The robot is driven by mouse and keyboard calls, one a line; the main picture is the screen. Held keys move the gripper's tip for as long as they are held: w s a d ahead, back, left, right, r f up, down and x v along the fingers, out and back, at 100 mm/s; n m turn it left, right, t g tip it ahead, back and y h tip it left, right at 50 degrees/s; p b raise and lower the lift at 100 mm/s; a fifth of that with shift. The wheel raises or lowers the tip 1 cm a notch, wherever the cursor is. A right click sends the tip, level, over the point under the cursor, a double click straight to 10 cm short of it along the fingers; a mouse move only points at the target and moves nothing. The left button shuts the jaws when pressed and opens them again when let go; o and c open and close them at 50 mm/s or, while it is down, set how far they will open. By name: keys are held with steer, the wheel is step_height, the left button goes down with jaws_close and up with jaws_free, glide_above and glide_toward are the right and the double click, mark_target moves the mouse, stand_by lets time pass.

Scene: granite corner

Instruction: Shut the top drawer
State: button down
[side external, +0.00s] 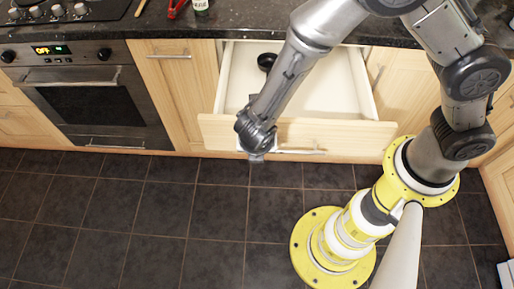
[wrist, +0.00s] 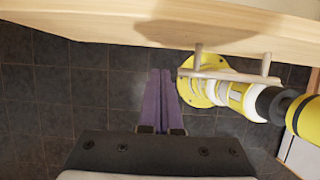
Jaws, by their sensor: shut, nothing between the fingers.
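The top drawer (side external: 362,128) is pulled well out from the cabinet under the counter, with its pale interior showing in the side external view. Its wooden front also spans the top of the wrist view (wrist: 110,28). The drawer's bar handle (wrist: 232,75) shows in the wrist view, right of my fingers and apart from them. My gripper (side external: 256,158) is at the left part of the drawer front in the side external view, on its outer side. In the wrist view my gripper (wrist: 160,72) has its two purple fingers together, with nothing between them. Contact with the front cannot be told.
A small black bowl (side external: 266,62) lies inside the drawer toward the back. An oven (side external: 98,100) stands to the left. The dark granite counter (side external: 240,22) runs above. The dark tiled floor (side external: 130,215) in front is clear on the left.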

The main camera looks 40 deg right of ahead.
steer(key=shift+w+d, duration=1.05)
steer(key=shift+d+r, duration=0.1)
steer(key=w+d, duration=2.3)
steer(key=shift+w, duration=0.15)
steer(key=shift+d, duration=0.1)
